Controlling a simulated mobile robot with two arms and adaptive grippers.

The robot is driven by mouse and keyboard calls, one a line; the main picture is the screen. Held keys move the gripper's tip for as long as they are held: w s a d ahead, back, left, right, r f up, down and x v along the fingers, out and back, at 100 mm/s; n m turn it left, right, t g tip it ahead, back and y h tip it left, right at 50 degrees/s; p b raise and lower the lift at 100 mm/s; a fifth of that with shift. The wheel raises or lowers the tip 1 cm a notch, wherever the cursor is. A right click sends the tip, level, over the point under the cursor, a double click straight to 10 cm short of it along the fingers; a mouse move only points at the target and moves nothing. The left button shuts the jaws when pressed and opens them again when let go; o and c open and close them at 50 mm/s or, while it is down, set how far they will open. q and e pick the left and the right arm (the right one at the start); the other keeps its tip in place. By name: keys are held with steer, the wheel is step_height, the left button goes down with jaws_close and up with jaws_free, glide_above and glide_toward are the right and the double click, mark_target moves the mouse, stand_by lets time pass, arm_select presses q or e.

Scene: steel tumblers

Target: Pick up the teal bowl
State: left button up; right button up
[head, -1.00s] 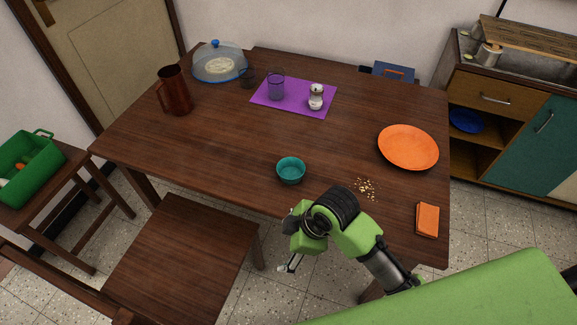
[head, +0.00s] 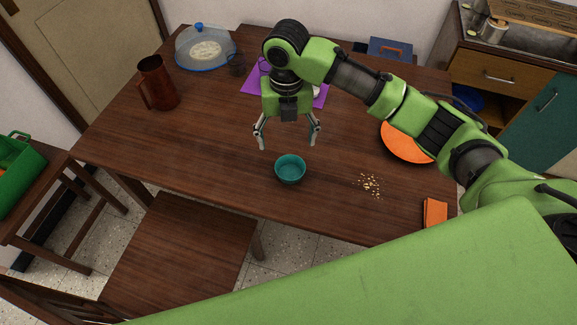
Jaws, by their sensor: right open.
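The teal bowl (head: 290,170) stands upright on the wooden table, near its front edge, and looks empty. My right gripper (head: 288,145) points down with its fingers spread wide and nothing between them. In the head view its fingertips show just above and behind the bowl, apart from it; the exact height above the table is hard to tell. My left gripper is not in view.
Crumbs (head: 369,184) and an orange cloth (head: 434,212) lie right of the bowl. My right arm partly hides the orange plate (head: 405,145) and purple mat (head: 312,97). A brown pitcher (head: 158,84) and a covered dish (head: 206,50) stand at the back left. A chair (head: 185,255) stands in front.

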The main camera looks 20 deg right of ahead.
glide_above(290, 173)
steer(key=f, duration=0.7)
steer(key=shift+a+f+p, duration=0.15)
steer(key=shift+a+p, duration=0.15)
steer(key=shift+a, duration=0.05)
steer(key=f, duration=0.1)
steer(key=f+p, duration=0.1)
steer(key=f, duration=0.3)
steer(key=shift+s+d+f, duration=0.1)
steer(key=shift+d+f, duration=0.1)
steer(key=shift+d, duration=0.15)
steer(key=shift+f, duration=0.3)
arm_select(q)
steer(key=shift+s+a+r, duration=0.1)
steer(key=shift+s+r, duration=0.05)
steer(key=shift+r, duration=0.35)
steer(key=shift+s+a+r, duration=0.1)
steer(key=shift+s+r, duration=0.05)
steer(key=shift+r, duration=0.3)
arm_select(e)
steer(key=c, duration=1.2)
